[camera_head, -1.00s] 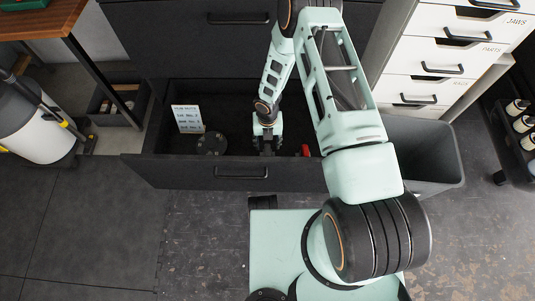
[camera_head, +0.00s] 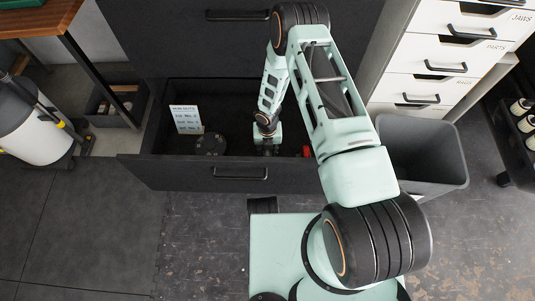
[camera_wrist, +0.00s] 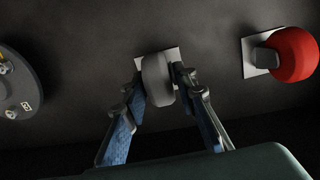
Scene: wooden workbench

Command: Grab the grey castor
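The grey castor (camera_wrist: 157,80) shows in the wrist view, its wheel towards the camera and its pale square plate behind it. My gripper (camera_wrist: 160,86) points down into the open drawer (camera_head: 190,174), with one finger on each side of the wheel. Both fingertips are very close to the wheel; I cannot tell whether they press on it. The plate looks to be at the drawer floor. In the head view my gripper (camera_head: 267,150) hides the castor.
A red castor (camera_wrist: 293,54) lies to the right of the grey one. A dark round disc (camera_wrist: 15,85) lies to the left, beside a white label card (camera_head: 186,119). The drawer walls close in the space. A grey bin (camera_head: 425,150) stands at the drawer's right.

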